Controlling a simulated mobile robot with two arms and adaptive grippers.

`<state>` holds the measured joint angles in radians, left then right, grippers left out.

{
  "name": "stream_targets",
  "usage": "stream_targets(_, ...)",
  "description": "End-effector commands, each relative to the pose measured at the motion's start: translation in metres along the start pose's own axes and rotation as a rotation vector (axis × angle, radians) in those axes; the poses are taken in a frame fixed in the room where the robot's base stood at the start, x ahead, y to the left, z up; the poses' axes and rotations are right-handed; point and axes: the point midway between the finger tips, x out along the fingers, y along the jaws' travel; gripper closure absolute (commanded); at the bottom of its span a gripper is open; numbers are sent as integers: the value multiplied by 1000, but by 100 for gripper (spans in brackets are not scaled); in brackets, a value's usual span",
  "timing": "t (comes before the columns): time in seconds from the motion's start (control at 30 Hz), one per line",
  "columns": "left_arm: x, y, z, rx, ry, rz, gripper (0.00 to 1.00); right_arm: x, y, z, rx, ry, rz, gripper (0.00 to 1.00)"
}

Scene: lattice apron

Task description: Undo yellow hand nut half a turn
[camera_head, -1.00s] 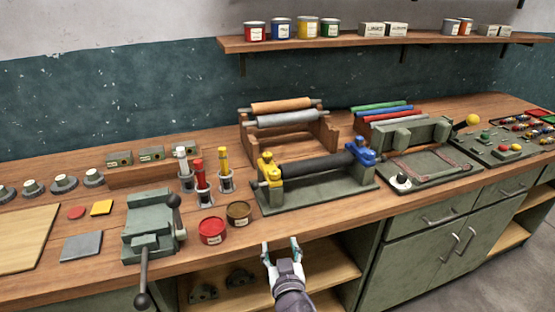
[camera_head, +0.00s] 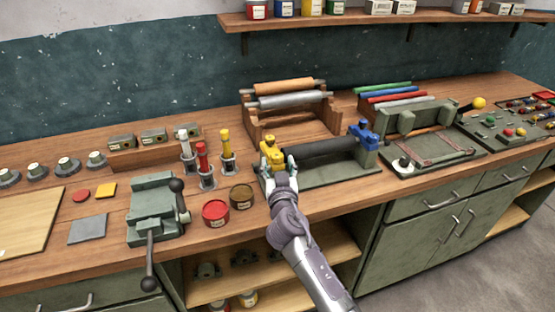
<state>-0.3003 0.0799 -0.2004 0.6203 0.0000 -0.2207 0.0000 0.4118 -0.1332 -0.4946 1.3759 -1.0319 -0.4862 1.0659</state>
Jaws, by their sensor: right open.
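The yellow hand nut (camera_head: 268,141) sits on top of the yellow end block (camera_head: 271,158) at the left end of a green roller stand (camera_head: 340,174). A dark roller (camera_head: 315,148) lies across the stand to a blue end block with a blue nut (camera_head: 364,132). My right gripper (camera_head: 281,168) is open, right at the near side of the yellow end block. The gripper covers part of the block, and I cannot tell whether the fingers touch it. My left gripper is not in view.
A red tin (camera_head: 215,213) and a brown tin (camera_head: 242,196) stand left of my right gripper. Upright red (camera_head: 203,165) and yellow (camera_head: 227,150) tubes stand behind them. A green vise (camera_head: 153,212) is further left. The bench front edge passes under my arm.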

Motion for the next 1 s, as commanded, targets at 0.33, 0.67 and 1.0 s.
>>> stream_targets(0.33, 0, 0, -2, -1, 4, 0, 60, 16, 0, 0, 1, -1, 0, 39)
stream_targets(0.67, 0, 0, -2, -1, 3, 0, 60, 15, 0, 0, 1, -1, 0, 68)
stream_targets(1.0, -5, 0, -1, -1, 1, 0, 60, 16, 2, -1, -2, -3, -19, 100)
